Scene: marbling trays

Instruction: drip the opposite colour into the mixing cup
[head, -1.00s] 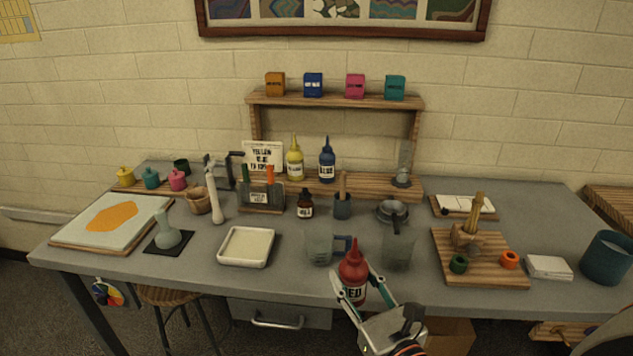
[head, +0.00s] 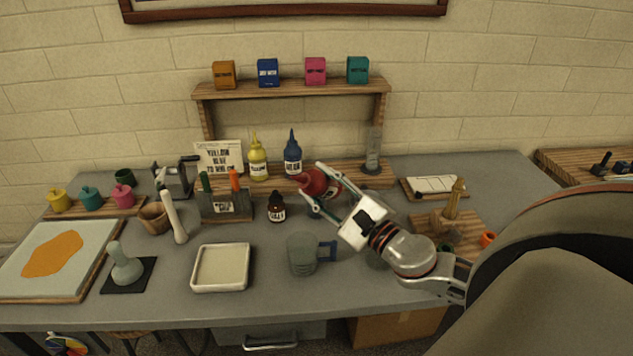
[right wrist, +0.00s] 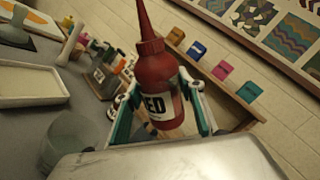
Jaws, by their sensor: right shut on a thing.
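My right gripper (head: 318,192) is shut on the red bottle (head: 314,181). The bottle is held above the table's middle, tilted with its nozzle toward the left in the head view. In the right wrist view the red bottle (right wrist: 160,85) sits between both fingers, part of its label showing. A translucent grey cup with a blue handle (head: 302,256), likely the mixing cup, stands on the table below and in front of the bottle, apart from it. Its rim also shows in the right wrist view (right wrist: 66,140). A yellow bottle (head: 258,164) and a blue bottle (head: 292,158) stand at the back. My left gripper is out of view.
A white tray (head: 221,287) lies left of the cup. A small dark bottle (head: 276,210) and a tool rack (head: 226,217) stand behind it. A lettered sign (head: 218,157) leans at the back. A wooden board (head: 420,222) is partly hidden behind my right arm.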

